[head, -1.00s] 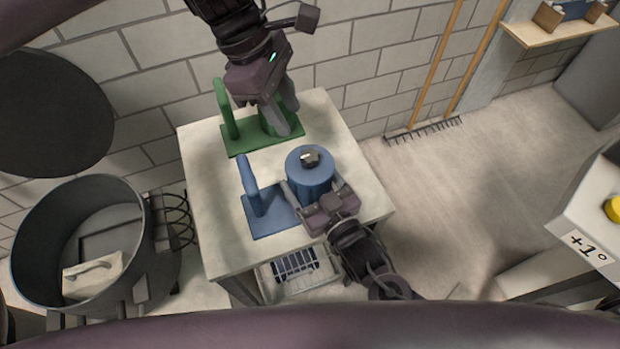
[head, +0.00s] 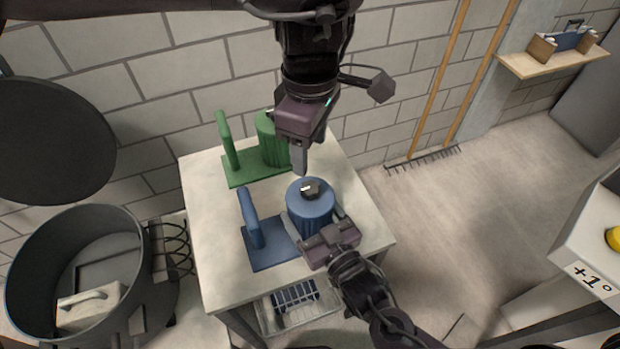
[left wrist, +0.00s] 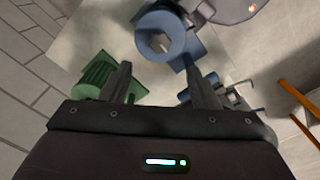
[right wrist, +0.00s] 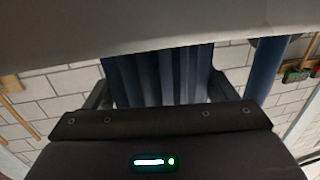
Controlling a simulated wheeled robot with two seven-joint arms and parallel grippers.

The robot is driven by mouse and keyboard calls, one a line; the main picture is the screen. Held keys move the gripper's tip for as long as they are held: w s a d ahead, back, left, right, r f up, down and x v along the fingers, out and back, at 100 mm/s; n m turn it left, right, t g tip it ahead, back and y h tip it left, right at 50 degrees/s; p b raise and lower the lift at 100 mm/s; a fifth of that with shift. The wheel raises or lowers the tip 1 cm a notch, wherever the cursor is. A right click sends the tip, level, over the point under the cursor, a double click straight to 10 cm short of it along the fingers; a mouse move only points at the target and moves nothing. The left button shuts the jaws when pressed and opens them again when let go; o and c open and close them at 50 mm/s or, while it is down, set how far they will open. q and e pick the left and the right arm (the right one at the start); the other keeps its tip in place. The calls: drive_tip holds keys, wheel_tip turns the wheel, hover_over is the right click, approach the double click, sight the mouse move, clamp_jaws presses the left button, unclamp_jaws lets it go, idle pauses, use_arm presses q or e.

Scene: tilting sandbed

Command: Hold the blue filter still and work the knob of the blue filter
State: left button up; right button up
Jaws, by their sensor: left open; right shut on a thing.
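The blue filter (head: 309,212) is a ribbed cylinder with a flat top, standing at the right of its blue base plate (head: 268,255). Its dark and pale knob (head: 310,189) sits on top. My right gripper (head: 316,218) is shut on the filter's side; the right wrist view shows the ribbed body (right wrist: 155,80) between its fingers. My left gripper (head: 304,168) is open, pointing down above and just behind the knob, apart from it. In the left wrist view the knob (left wrist: 160,42) lies beyond and roughly between the open fingers.
A green filter (head: 270,148) stands on its plate behind, partly hidden by my left gripper. The blue upright post (head: 250,220) rises left of the blue filter. A large grey drum (head: 140,260) stands left of the table (head: 205,215). A box with a yellow button is at right.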

sight(309, 187)
use_arm(q)
wheel_tip(309, 187, down, 10)
drive_tip(key=shift+r, duration=0.2)
drive_tip(key=c, duration=1)
drive_tip(key=shift+o, duration=0.2)
